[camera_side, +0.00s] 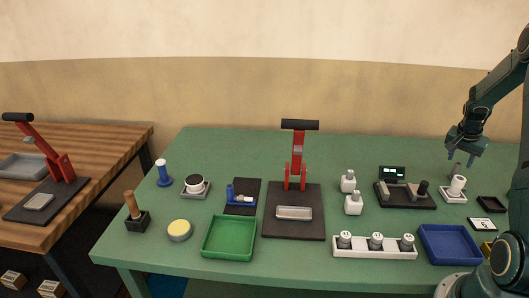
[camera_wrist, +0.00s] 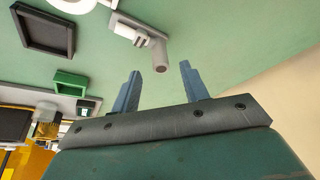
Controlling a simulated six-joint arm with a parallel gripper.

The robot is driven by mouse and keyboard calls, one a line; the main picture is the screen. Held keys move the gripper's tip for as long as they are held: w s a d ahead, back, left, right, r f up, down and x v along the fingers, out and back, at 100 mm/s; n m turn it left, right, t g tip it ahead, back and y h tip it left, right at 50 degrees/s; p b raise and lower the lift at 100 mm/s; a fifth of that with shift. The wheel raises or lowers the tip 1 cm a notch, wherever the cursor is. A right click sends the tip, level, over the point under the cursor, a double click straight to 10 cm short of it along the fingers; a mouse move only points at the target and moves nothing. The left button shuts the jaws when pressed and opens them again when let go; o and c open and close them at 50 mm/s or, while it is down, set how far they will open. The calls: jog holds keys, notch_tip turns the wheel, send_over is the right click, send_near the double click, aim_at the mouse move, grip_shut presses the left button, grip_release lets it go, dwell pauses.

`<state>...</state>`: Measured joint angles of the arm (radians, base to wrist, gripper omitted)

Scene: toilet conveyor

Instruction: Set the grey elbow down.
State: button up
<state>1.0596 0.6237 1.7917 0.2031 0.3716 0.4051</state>
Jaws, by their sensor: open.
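The grey elbow (camera_wrist: 152,45) shows at the top of the wrist view, beside a white ribbed piece (camera_wrist: 125,30); it looks apart from my fingers. In the side view a small grey-brown part (camera_side: 454,170), probably the elbow, stands just behind a white cylinder on a white stand (camera_side: 453,197). What it rests on is partly hidden. My gripper (camera_side: 465,156) hangs above that spot at the right back of the green table.
A black tray (camera_side: 492,198) and a blue tray (camera_side: 449,258) lie in front of my gripper. A dark fixture with a small screen (camera_side: 392,173) stands to the left. The table behind the fixtures is clear.

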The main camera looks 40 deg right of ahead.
aim_at(458, 163)
jog(key=shift+x, duration=1.8)
grip_shut()
